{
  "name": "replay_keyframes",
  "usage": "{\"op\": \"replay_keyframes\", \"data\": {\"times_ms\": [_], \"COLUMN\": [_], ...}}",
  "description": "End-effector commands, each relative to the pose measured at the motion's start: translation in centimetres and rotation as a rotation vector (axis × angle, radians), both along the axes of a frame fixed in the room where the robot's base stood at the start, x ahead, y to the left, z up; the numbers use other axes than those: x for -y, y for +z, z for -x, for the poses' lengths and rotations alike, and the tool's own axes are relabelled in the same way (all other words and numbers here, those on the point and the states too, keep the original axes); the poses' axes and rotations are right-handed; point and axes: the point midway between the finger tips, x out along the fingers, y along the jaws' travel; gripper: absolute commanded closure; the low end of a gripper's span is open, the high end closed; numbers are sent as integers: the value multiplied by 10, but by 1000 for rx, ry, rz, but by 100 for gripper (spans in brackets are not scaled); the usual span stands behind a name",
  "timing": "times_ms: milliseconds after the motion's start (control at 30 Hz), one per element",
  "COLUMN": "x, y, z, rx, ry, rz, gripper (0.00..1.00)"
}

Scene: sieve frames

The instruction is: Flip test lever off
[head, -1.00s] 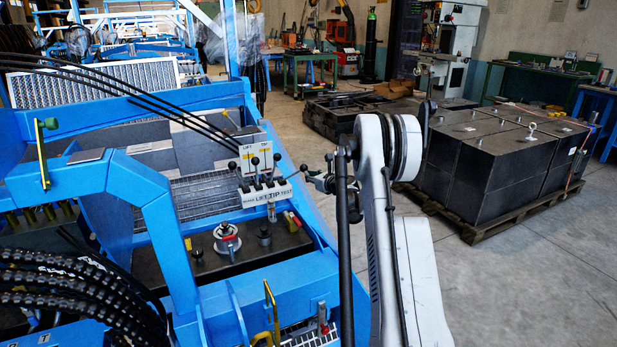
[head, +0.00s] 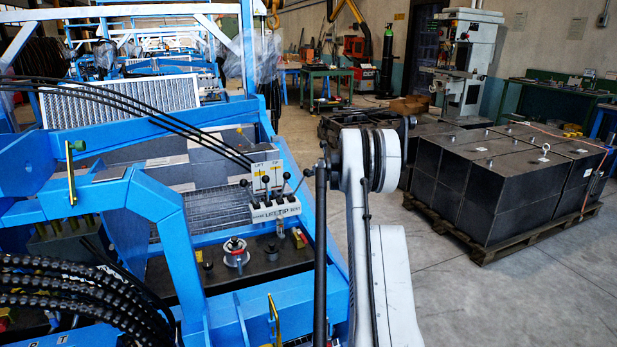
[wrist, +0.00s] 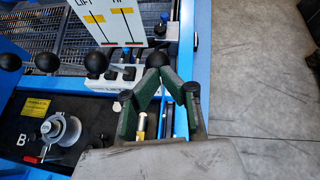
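A white valve block (head: 272,212) labelled LIFT, TIP and TEST carries a row of levers with black ball knobs. The rightmost lever, by the TEST label, has its knob (head: 307,171) tilted to the right in the head view. In the wrist view a black knob (wrist: 158,57) shows just beyond my fingertips, its rod hidden by the fingers. My gripper (wrist: 163,74) has its green-padded fingers converging until the tips meet, with nothing visible between them. I cannot tell whether the tips touch the knob. In the head view my arm hides the gripper.
A white LIFT/TIP sign plate (wrist: 115,20) stands behind the levers. A round metal valve (wrist: 62,133) sits on the dark tank to the left. The blue frame (head: 165,210) surrounds the block. Open concrete floor (wrist: 265,90) lies to the right; dark blocks on a pallet (head: 505,185) stand beyond.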

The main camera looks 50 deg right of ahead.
Motion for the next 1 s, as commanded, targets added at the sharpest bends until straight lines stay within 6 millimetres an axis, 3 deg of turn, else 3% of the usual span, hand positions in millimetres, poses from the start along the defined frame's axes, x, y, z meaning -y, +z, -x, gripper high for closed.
{"op": "replay_keyframes", "data": {"times_ms": [333,567,1000], "x": [-2,-19,-41], "y": [-2,-8,39], "z": [4,30,94], "rx": [2,1,2], "ry": [-2,6,7], "rz": [2,1,0], "gripper": [100,100,100]}}
